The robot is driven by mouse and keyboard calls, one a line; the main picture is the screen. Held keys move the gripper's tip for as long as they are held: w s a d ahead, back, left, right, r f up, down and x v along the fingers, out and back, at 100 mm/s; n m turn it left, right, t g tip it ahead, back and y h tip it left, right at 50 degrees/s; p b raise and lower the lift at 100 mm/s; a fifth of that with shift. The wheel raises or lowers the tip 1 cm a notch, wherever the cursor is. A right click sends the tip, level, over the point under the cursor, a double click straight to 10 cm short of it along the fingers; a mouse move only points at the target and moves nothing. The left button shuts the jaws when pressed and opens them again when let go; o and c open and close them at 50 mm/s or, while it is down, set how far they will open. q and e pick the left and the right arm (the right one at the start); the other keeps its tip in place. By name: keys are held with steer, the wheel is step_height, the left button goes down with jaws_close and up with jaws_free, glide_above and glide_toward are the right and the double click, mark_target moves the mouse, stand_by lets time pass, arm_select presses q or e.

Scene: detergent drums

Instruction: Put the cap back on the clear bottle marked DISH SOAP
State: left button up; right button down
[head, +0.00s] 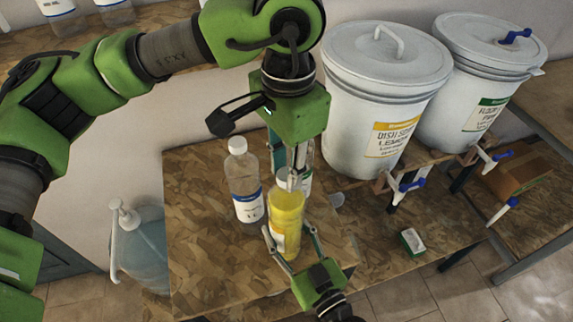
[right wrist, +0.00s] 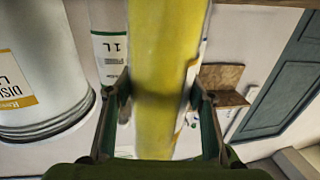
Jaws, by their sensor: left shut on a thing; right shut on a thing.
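The clear bottle (head: 286,212), full of yellow liquid, stands upright near the front of the wooden worktop. It fills the middle of the right wrist view (right wrist: 165,60). My right gripper (head: 290,232) is shut around its lower body from the front; its fingers (right wrist: 160,95) press both sides. My left gripper (head: 292,176) points down directly over the bottle's top and is shut on a small pale thing, apparently the cap. The fingers hide most of it, and I cannot tell whether it touches the neck. The label's words are not readable.
A white-capped bottle with a blue label (head: 245,183) stands close left. A green-labelled bottle (head: 306,180) is just behind, partly hidden. Two white drums (head: 385,95) with blue-handled taps (head: 408,184) stand behind right. A green-and-white block (head: 412,241) lies right.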

arm_select(q)
steer(key=m, duration=0.3)
steer(key=o, duration=0.7)
steer(key=shift+r, duration=2.25)
steer(key=shift+c, duration=0.5)
